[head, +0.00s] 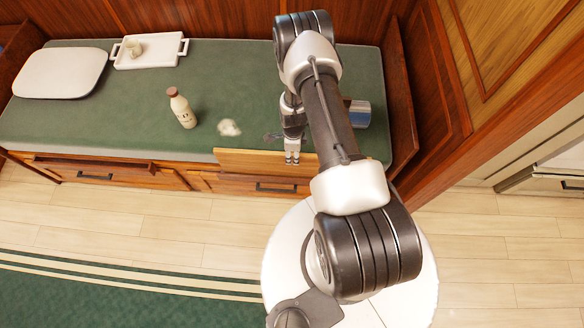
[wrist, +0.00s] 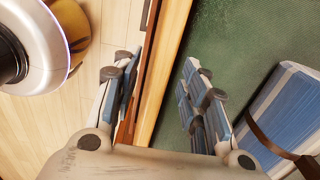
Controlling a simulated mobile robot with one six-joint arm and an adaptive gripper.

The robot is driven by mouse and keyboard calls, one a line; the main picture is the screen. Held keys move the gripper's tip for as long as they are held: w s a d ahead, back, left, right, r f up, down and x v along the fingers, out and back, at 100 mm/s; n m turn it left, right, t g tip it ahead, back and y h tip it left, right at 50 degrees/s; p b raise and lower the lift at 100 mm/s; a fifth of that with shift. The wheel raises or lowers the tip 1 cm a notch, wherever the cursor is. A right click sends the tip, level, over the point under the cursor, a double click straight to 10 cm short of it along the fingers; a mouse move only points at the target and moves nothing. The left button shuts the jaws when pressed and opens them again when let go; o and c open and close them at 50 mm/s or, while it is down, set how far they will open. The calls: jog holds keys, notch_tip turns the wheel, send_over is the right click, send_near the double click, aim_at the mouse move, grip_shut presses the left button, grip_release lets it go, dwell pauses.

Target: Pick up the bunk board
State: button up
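The bunk board (head: 240,163) is a light wooden plank standing along the front edge of the green bunk, towards its right end. In the wrist view the board (wrist: 164,70) runs up the middle as a narrow wooden strip. My gripper (head: 292,158) is at the board's top edge, pointing down. In the wrist view my gripper (wrist: 160,85) is open, with one finger on each side of the board and gaps showing beside it. My arm hides part of the board's right end in the head view.
On the bunk (head: 140,85) are a white cushion (head: 60,73), a white tray (head: 150,60) with a cup, a bottle (head: 182,108) and a crumpled pale item (head: 229,128). A blue striped bundle (wrist: 280,115) lies right of my gripper. Drawers (head: 95,170) are below; the floor in front is clear.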

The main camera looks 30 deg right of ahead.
aim_at(292, 168)
jog(key=f, duration=0.2)
jog(key=f+b, duration=0.1)
jog(key=shift+w+a+f, duration=0.15)
jog(key=shift+a+f, duration=0.05)
jog(key=shift+f, duration=0.15)
jog(key=shift+c, duration=0.4)
grip_shut()
dwell(0.4)
